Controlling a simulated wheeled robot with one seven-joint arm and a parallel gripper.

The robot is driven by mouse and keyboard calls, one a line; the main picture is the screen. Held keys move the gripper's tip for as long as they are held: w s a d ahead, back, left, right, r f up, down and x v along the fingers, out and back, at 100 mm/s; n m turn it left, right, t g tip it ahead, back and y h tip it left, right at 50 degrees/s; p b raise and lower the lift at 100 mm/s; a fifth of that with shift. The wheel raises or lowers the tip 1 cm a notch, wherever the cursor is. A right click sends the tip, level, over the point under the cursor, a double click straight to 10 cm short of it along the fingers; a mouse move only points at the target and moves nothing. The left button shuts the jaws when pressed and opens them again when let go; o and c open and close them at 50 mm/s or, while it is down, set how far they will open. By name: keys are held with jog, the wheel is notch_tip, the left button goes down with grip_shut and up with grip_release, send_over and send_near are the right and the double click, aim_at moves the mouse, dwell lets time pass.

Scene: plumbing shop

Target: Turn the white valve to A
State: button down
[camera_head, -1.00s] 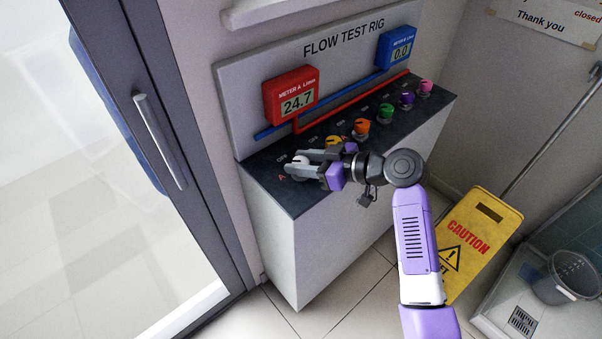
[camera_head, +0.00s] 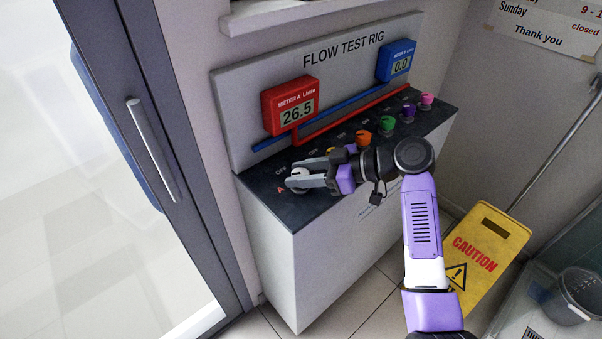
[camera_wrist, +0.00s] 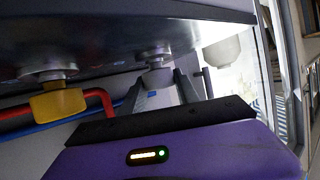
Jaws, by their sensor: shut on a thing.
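The white valve (camera_head: 299,172) is the leftmost knob on the dark top of the flow test rig (camera_head: 262,190), beside a red letter A. My gripper (camera_head: 297,179) reaches in from the right with its grey fingers shut on the white valve, hiding part of it. In the wrist view, which looks upside down, the fingers (camera_wrist: 163,84) meet the valve's base (camera_wrist: 154,54). The red meter A (camera_head: 291,105) reads 26.5. The blue meter B (camera_head: 397,60) reads 0.0. The white valve's exact pointing direction is covered by the fingers.
The yellow valve (camera_wrist: 58,101) stands close beside my gripper. Orange (camera_head: 363,138), green (camera_head: 387,124), purple (camera_head: 408,111) and pink (camera_head: 427,100) valves follow to the right. A glass door (camera_head: 150,150) is at left, a yellow caution sign (camera_head: 484,255) at right.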

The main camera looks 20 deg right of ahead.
jog(key=c, duration=0.9)
grip_release()
jog(key=shift+f, duration=0.1)
jog(key=shift+b+v, duration=0.4)
jog(key=shift+v, duration=3.55)
